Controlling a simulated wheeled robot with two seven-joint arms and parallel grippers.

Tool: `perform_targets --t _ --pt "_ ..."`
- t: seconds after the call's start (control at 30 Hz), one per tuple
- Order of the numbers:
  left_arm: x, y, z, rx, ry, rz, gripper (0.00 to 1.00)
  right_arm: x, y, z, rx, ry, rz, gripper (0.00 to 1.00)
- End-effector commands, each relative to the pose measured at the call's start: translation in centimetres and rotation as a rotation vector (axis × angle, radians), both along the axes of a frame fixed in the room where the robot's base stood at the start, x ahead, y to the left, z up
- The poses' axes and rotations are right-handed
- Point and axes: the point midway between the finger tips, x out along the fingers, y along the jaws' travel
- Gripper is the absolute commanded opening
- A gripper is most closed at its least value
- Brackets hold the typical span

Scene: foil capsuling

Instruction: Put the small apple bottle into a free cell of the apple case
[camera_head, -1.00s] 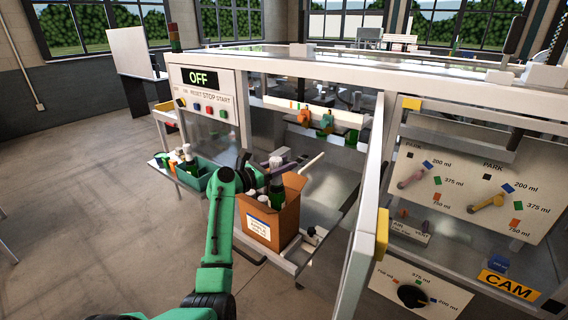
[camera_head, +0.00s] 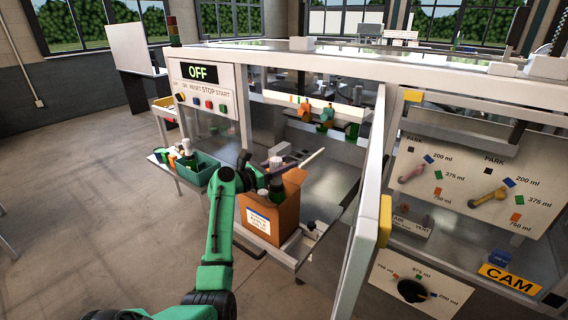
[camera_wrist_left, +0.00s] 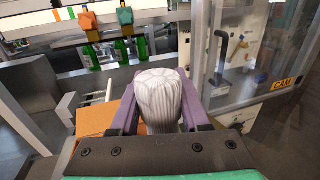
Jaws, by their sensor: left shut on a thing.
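My left gripper (camera_wrist_left: 158,104) is shut on a bottle with a white ribbed cap (camera_wrist_left: 160,92); its purple fingers stand on both sides of the cap. In the head view the held bottle's pale top (camera_head: 276,162) shows above the open cardboard apple case (camera_head: 287,217), which has a white label. The green body of the bottle reaches down at the case opening. How deep it sits in a cell is hidden by my wrist and the case walls. In the wrist view only an orange-brown part of the case (camera_wrist_left: 92,150) shows. My right gripper is out of view.
The case stands on a metal shelf beside the machine. A green bin (camera_head: 202,172) with bottles stands to its left. The open machine door (camera_head: 362,205) stands to the right. Green bottles (camera_wrist_left: 121,52) stand inside the machine.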

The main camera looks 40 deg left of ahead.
Motion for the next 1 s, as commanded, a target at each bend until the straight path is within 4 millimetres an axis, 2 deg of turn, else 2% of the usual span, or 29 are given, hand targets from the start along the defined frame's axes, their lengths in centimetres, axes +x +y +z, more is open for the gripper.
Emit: perform_targets --t 1.0 --pt "0.0 0.0 -2.4 -0.001 -0.003 0.001 0.00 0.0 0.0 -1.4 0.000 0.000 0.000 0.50"
